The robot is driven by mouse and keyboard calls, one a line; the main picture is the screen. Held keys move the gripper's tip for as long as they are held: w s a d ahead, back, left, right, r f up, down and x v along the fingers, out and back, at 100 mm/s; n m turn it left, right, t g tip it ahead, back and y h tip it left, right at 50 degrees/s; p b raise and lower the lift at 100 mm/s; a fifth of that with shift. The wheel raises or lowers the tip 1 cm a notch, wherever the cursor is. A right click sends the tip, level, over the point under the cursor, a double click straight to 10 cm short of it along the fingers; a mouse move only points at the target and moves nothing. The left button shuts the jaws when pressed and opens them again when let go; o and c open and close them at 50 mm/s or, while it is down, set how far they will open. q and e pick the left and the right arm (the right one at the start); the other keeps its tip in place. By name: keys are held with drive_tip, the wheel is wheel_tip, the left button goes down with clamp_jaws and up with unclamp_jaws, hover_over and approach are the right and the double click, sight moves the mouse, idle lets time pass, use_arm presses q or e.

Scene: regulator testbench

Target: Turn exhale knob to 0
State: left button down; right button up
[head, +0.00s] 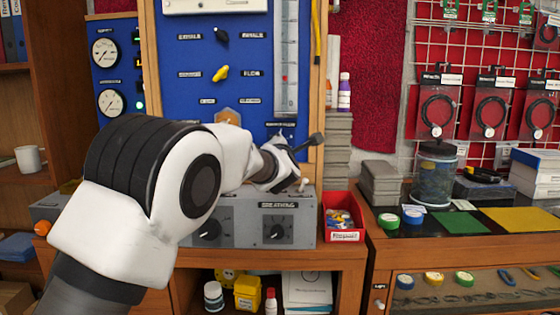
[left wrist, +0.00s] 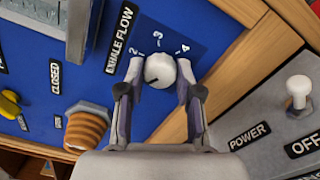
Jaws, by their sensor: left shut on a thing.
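The exhale knob (left wrist: 160,70) is a small white round knob on the blue panel, beside a black "EXHALE FLOW" label (left wrist: 119,38). Numbers including 2, 3 and 4 show around its far side; a 0 mark is not visible. A small dark mark shows on the knob's near face. My left gripper (head: 306,163) reaches to the lower right of the blue panel in the head view. In the left wrist view its two fingers are closed on either side of the knob. In the head view the gripper hides the knob. My right gripper is not in view.
An orange ribbed fitting (left wrist: 87,131) sits left of the knob. A grey box (head: 255,225) with a power switch (left wrist: 299,88) stands below the panel. A red bin (head: 343,232) is to its right. A vertical flow tube (head: 286,60) rises above.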

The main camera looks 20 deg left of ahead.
use_arm(q)
drive_tip(key=shift+n+b, duration=4.9)
drive_tip(key=shift+n, duration=1.4)
drive_tip(key=c, duration=0.8)
unclamp_jaws()
drive_tip(key=shift+o, duration=0.2)
drive_tip(key=shift+d, duration=0.1)
